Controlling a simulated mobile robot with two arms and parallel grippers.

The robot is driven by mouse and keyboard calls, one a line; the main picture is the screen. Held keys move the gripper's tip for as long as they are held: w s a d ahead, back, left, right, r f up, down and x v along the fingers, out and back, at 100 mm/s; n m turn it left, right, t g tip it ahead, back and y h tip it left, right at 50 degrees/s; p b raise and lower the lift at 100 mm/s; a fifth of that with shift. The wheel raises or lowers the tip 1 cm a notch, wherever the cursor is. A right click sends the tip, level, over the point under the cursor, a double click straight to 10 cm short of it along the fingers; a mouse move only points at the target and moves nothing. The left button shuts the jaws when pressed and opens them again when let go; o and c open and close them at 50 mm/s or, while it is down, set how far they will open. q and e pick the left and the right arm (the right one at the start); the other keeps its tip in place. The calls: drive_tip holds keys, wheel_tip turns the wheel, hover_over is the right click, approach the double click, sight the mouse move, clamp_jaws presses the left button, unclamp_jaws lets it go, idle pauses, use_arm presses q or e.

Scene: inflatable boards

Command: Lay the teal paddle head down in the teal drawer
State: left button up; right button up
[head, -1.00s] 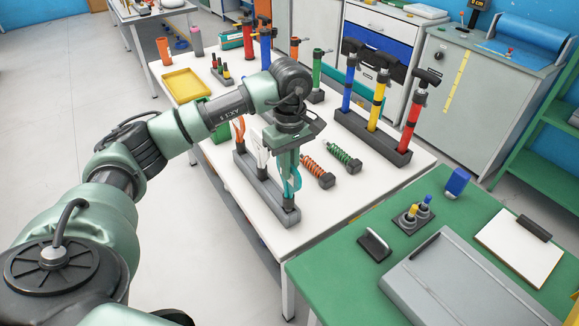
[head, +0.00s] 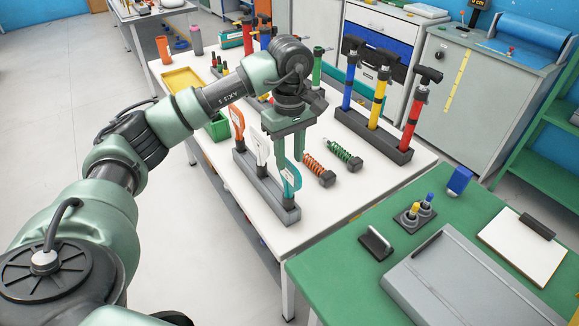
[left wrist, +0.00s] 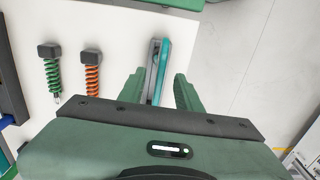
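The teal paddle head (head: 289,181) stands upright in the grey stand (head: 262,188), at its near end, beside a white paddle head (head: 261,147) and an orange one (head: 237,121). My left gripper (head: 287,157) is above it, pointing down, with the fingers apart. In the left wrist view the teal paddle head (left wrist: 162,62) shows between the two open fingers (left wrist: 159,92); I see no contact. A teal strip (head: 334,77) shows behind the pumps, partly hidden; I cannot tell whether it is the teal drawer. My right gripper is not in view.
An orange spring (head: 315,165) and a green spring (head: 340,152) lie right of the stand on the white table (head: 345,195). Several upright pumps stand in a dark base (head: 371,135). A green table (head: 335,265) is in front. The white table's near right part is clear.

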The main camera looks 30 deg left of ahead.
use_arm(q)
wheel_tip(320, 180, up, 4)
drive_tip(key=shift+r+b, duration=0.1)
drive_tip(key=shift+b, duration=0.2)
idle(0.3)
